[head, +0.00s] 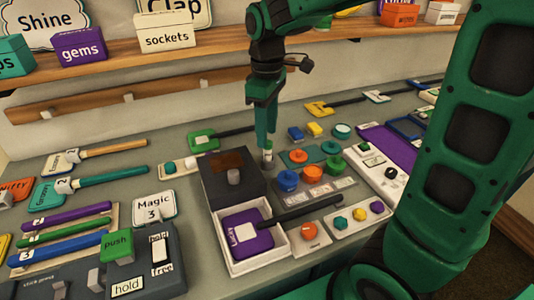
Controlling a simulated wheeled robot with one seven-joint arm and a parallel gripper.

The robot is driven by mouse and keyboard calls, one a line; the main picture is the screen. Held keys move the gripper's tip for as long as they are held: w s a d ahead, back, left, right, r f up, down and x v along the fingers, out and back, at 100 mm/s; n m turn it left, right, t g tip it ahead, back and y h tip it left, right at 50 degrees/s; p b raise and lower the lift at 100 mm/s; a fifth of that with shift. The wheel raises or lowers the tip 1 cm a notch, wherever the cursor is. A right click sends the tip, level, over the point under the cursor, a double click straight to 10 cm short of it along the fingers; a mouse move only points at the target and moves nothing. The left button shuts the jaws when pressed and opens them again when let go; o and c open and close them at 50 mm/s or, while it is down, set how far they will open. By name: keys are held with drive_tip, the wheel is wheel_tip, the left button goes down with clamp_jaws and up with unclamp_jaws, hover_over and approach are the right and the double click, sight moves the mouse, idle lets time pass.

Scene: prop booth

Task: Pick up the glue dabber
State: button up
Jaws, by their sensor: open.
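My gripper (266,142) points straight down at the back right corner of a dark box and is open. A small pale upright piece (267,157) stands right at its fingertips, partly covered by them. It may be the glue dabber, but it is too small to be sure. I cannot tell whether the fingers touch it. The dark box (213,190) has a brown patch on top and a short grey knob (233,176) standing on it.
A white tray (281,247) with a purple paddle lies in front of the box. Round coloured pieces (312,172) stand close on the right. Paddles with long handles (110,175) lie left, near a control panel (130,262). A shelf (130,50) with labelled boxes runs behind.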

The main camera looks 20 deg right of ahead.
sight(268, 154)
drive_tip(key=shift+s+f, duration=0.1)
drive_tip(key=shift+f, duration=2.55)
drive_tip(key=shift+c, duration=0.7)
clamp_jaws()
